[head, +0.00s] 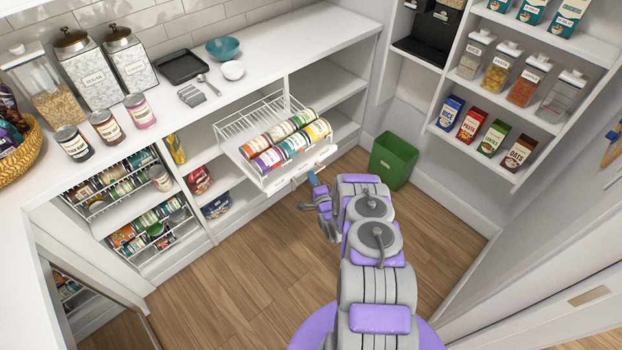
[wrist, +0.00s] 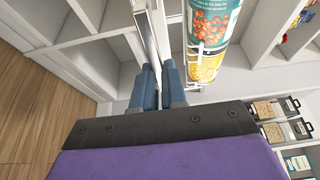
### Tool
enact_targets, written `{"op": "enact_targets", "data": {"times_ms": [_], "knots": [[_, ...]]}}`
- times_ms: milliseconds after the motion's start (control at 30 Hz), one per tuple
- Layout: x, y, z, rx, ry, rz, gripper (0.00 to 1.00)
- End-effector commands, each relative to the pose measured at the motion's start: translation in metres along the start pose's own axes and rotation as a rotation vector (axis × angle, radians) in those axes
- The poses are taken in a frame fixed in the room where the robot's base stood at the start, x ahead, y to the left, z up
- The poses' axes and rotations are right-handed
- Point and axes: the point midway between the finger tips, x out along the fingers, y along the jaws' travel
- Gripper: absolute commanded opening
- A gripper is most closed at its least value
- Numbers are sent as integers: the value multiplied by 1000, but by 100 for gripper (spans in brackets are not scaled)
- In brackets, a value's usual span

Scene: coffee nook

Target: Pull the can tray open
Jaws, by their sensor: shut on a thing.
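The white wire can tray (head: 265,180) juts out from the shelf unit, with several cans (head: 285,142) lying on their sides in rows. Its front panel (wrist: 142,32) runs up through the wrist view, with cans (wrist: 210,22) to its right. My gripper (head: 314,180) is at the tray's front edge, near its right end. In the wrist view the blue fingers (wrist: 160,78) are closed at the panel. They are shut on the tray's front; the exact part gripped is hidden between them.
A green bin (head: 393,160) stands on the floor to the right of the tray. The counter (head: 290,60) above holds jars, cans and bowls. Other wire racks (head: 130,200) with cans sit at the left. The wooden floor (head: 240,265) before the tray is clear.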

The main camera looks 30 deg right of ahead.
Motion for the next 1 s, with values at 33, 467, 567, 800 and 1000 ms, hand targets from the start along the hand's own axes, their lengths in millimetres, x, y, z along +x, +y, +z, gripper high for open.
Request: {"op": "enact_targets", "data": {"times_ms": [33,467,567,800,1000], "knots": [[-2,4,-3,1,7,9,0],[-2,4,-2,1,5,8,18],[-2,3,-2,1,4,6,28],[-2,1,-1,1,3,2,37],[-8,0,-1,0,3,3,37]]}}
